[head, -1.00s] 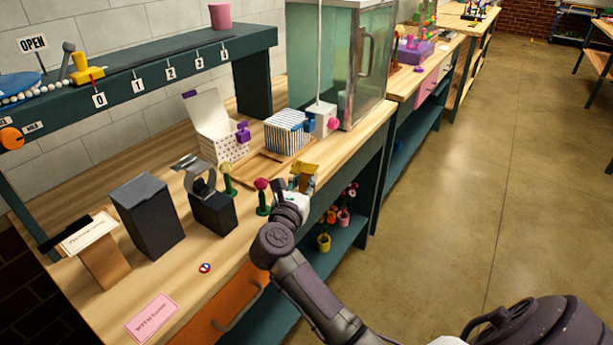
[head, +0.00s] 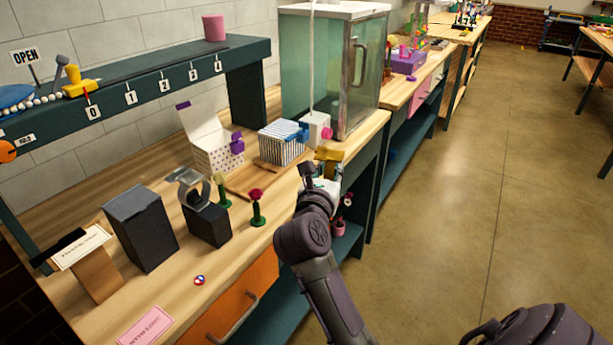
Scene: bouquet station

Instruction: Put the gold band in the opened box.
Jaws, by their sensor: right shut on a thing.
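The gold band (head: 328,154) shows as a small gold-brown piece at the tip of my right gripper (head: 322,172). The gripper is shut on it and holds it by the bench's front edge, right of the red flower. The fingers are small and partly hidden by my own wrist, so the exact grip is unclear. The opened box (head: 216,157) is white with dots, has its lid raised and a purple bow on its right side. It stands farther back on the bench, left of the gripper and apart from it. Its inside is hardly visible. My left gripper is not in view.
A striped box (head: 281,145) with a blue bow stands between the opened box and the gripper. A red flower (head: 257,203), a yellow flower (head: 222,190), a black stand with a silver ring (head: 205,218) and a dark box (head: 141,232) stand nearer. A glass cabinet (head: 335,75) is behind.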

